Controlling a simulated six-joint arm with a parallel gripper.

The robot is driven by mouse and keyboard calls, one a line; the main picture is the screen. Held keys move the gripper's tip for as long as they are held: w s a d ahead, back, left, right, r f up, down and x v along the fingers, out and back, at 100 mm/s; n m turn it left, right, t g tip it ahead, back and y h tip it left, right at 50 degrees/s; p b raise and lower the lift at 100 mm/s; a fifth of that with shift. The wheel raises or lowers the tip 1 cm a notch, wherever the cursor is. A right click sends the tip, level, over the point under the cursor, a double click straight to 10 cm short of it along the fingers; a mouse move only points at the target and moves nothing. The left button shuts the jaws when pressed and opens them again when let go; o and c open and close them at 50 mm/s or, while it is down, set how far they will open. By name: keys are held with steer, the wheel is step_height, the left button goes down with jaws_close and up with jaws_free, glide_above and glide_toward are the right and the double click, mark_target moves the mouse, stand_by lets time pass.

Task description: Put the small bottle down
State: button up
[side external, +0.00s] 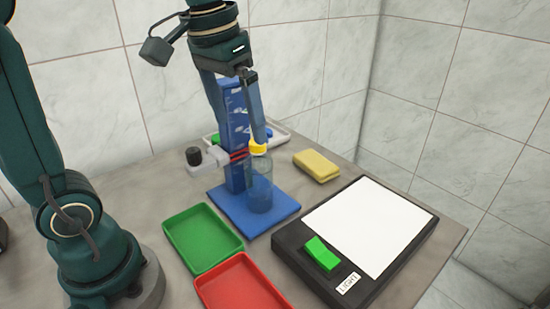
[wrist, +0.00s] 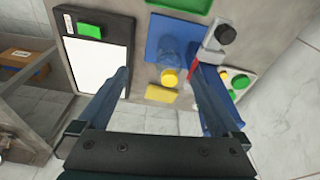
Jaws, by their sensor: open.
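The small bottle (side external: 260,192) is clear with a yellow cap (side external: 258,149). It stands upright on the blue base (side external: 227,208) of the cap feeder, in front of the blue column. My gripper (side external: 246,133) points down just above and around the cap's height, its fingers apart. In the wrist view, the bottle (wrist: 172,54) and its yellow cap (wrist: 169,77) appear between the two open fingers (wrist: 160,72), closer to the finger on the right. No contact with the bottle is clear.
A grey arm with a black knob (side external: 194,156) and red part sits beside the cap. A yellow sponge (side external: 317,165) and a light pad (side external: 368,227) with a green switch lie right. Green (side external: 176,243) and red (side external: 206,294) trays lie in front; a white tray (side external: 279,133) is behind.

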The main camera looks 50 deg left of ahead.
steer(key=s+d+f+m+t, duration=0.1)
steer(key=s+d+f+t, duration=0.1)
steer(key=s+f, duration=0.4)
steer(key=s+t, duration=0.1)
steer(key=s, duration=0.1)
steer(key=shift+s+d, duration=0.35)
